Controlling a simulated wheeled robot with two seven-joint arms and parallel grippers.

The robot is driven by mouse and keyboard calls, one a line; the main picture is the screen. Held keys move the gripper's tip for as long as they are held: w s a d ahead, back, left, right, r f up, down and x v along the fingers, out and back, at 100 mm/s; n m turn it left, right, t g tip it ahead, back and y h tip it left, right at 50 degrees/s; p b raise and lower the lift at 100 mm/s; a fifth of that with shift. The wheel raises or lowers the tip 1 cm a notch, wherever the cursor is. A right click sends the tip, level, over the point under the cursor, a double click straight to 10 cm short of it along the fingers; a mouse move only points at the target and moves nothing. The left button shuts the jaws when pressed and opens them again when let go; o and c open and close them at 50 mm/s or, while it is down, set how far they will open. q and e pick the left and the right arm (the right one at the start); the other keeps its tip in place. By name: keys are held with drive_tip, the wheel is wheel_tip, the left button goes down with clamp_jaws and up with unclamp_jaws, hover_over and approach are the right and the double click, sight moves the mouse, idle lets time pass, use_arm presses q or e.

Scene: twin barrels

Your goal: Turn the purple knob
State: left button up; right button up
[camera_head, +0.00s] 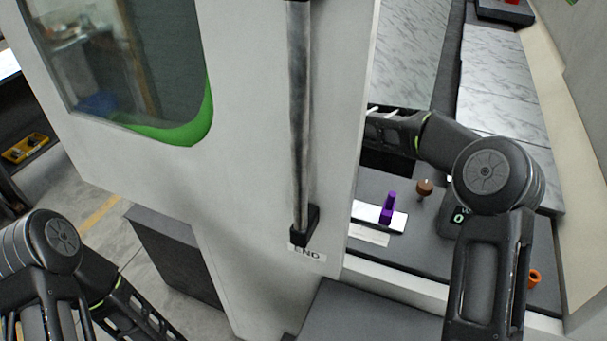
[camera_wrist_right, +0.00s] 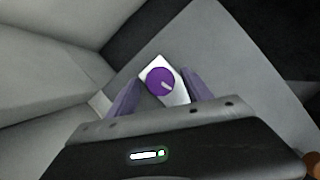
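A round purple knob (camera_wrist_right: 159,80) with a short white mark on its face sits on a white plate (camera_wrist_right: 178,94) in the right wrist view. My right gripper (camera_wrist_right: 162,79) is open, with one purple-tinted finger on each side of the knob. I cannot tell whether the fingers touch it or how deep they reach. In the head view my right forearm passes behind the white panel, so the right gripper is hidden there. My left arm is at the lower left; its gripper is outside the view.
A large white panel (camera_head: 240,60) with a vertical metal bar handle (camera_head: 299,110) blocks the middle of the head view. Beside it a dark console (camera_head: 365,188) carries an upright purple lever (camera_head: 388,208), a brown knob (camera_head: 425,187) and an orange ring-like part (camera_head: 534,278).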

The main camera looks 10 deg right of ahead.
clamp_jaws()
drive_tip(key=shift+m+h, duration=0.3)
drive_tip(key=shift+m, duration=0.5)
drive_tip(key=shift+o, duration=0.5)
unclamp_jaws()
drive_tip(key=shift+r, duration=0.15)
drive_tip(key=a+b+v, duration=0.1)
drive_tip(key=v, duration=0.6)
drive_tip(key=shift+s+d+r, duration=0.25)
drive_tip(key=shift+d, duration=0.3)
